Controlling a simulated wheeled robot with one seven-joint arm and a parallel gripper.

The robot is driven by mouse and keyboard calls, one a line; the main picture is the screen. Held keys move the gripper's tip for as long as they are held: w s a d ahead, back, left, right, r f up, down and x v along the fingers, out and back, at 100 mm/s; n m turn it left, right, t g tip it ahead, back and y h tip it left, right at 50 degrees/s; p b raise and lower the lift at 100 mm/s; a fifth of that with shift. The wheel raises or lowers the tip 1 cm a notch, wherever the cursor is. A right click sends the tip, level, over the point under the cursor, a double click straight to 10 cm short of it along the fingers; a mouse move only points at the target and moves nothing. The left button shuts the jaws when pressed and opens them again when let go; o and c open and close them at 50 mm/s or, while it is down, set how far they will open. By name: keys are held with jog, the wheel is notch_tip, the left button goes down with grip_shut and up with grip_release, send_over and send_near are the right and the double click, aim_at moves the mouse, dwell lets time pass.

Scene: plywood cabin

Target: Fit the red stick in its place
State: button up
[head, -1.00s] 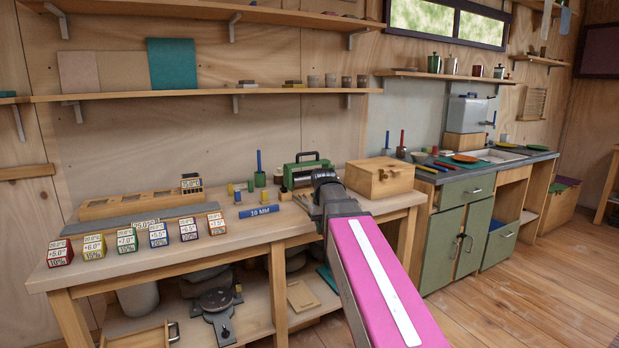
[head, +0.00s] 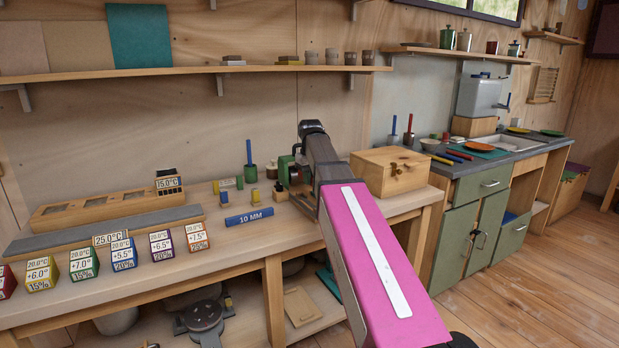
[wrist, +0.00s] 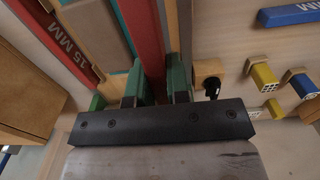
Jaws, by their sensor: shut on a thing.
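In the wrist view, a red stick (wrist: 142,35) runs from the top edge down between the two green fingers of my gripper (wrist: 158,82). The fingers are shut on it. Its lower end is hidden between them. In the head view, my gripper (head: 288,174) is over the back of the workbench, left of the wooden box, mostly hidden behind my arm. A small red patch shows there. I cannot tell which spot on the bench is the stick's place. A blue stick (head: 249,153) stands upright in a green holder (head: 250,174) to the left.
A blue 10 MM bar (head: 249,216), small yellow and blue blocks and a row of labelled cubes (head: 122,254) lie on the bench. The wooden box (head: 388,173) is close on the right. In the wrist view a red 15 MM bar (wrist: 62,45) lies at left.

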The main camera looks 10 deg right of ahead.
aim_at(310, 204)
jog(key=shift+f, duration=3.05)
jog(key=shift+f, duration=1)
dwell(0.4)
jog(key=o, duration=0.4)
dwell(0.5)
jog(key=o, duration=0.5)
jog(key=shift+o, duration=0.2)
jog(key=shift+c, duration=0.4)
jog(key=shift+a+r, duration=0.1)
